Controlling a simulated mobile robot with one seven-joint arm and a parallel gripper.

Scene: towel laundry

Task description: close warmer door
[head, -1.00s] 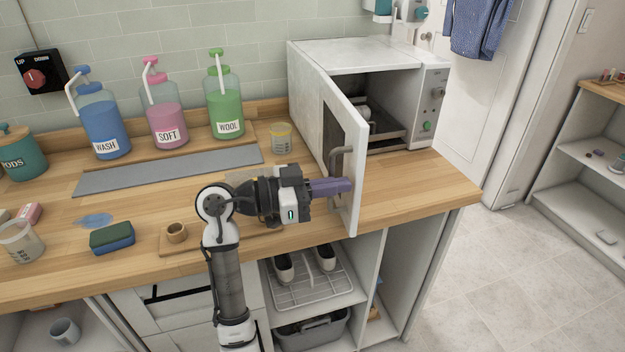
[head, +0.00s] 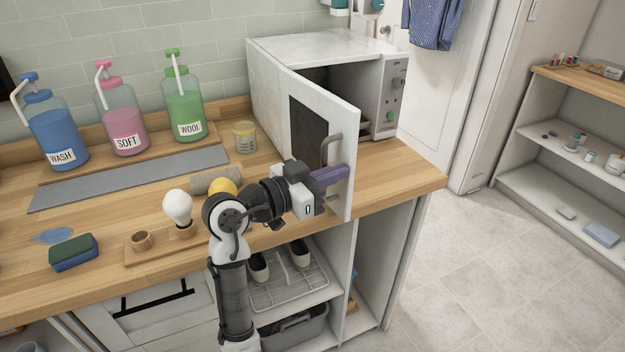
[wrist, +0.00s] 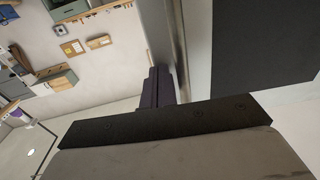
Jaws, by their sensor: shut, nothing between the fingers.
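The white warmer (head: 325,50) stands at the back right of the wooden counter. Its door (head: 347,115) is partly open and swung toward the front, with a dark window (head: 308,128) and a grey handle (head: 331,150). The dark interior shows through the gap at the right. My gripper (head: 338,176), with purple fingers, is shut and empty at the door's outer face, just below the handle. In the wrist view the purple fingers (wrist: 160,88) are together beside the door's edge. I cannot tell whether they touch it.
Wash, soft and wool bottles (head: 185,105) stand at the back left. A jar (head: 245,137), a rolled towel (head: 215,181) and a light bulb (head: 178,207) are left of the door. A sponge (head: 73,252) lies at the front left. Floor is clear at right.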

